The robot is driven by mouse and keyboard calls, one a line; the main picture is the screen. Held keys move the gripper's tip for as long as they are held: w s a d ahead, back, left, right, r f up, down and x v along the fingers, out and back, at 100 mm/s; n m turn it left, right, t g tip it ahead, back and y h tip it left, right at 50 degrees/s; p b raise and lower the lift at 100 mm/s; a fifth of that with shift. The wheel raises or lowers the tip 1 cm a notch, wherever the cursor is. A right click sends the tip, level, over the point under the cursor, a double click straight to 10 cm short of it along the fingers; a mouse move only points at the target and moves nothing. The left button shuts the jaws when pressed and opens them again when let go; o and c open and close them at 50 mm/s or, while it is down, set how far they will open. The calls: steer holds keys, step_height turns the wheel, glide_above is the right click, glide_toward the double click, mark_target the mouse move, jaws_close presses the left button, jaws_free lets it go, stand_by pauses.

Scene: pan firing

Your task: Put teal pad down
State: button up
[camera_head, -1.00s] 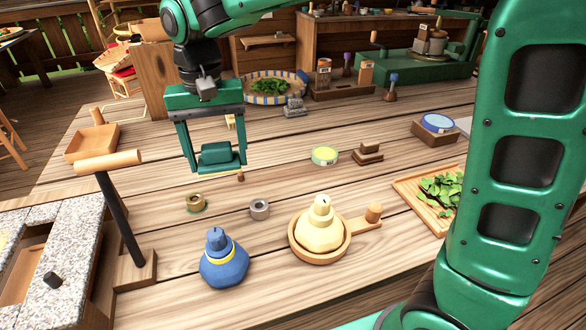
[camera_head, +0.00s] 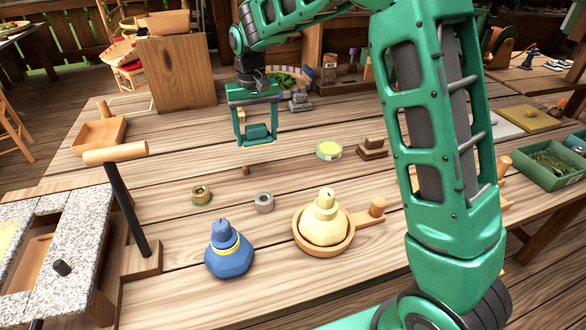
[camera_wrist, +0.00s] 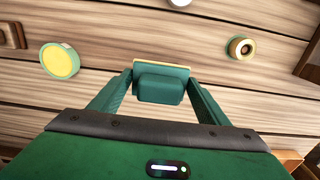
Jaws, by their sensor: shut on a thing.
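The teal pad (camera_head: 257,132) is a small block with a yellowish underside, held between the fingers of my gripper (camera_head: 257,136). In the wrist view the teal pad (camera_wrist: 161,84) sits between both fingertips of my gripper (camera_wrist: 160,86), its yellowish edge on the far side. My gripper points down over the wooden table (camera_head: 180,240). The pad appears to be above the tabletop; the exact gap is hard to tell.
Near the pad are a small brown peg (camera_head: 246,170), a round yellow-topped tin (camera_head: 329,150), a brass ring (camera_head: 201,194) and a grey ring (camera_head: 264,202). A blue bottle (camera_head: 229,250) and a cream bottle in a wooden pan (camera_head: 346,244) stand in front. A tall-handled mallet (camera_head: 125,195) stands left.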

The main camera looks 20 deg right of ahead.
glide_above(299, 167)
steer(key=f, duration=0.7)
steer(key=shift+w+a+f, duration=0.1)
steer(key=shift+a+f, duration=0.05)
steer(key=shift+a, duration=0.15)
steer(key=shift+f, duration=1.95)
steer(key=shift+f, duration=0.2)
steer(key=o, duration=1.3)
steer(key=shift+d, duration=0.1)
steer(key=shift+d+f, duration=0.15)
steer(key=shift+a+r, duration=0.15)
steer(key=shift+r, duration=3.05)
steer(key=shift+a+r, duration=0.1)
steer(key=shift+r, duration=3.05)
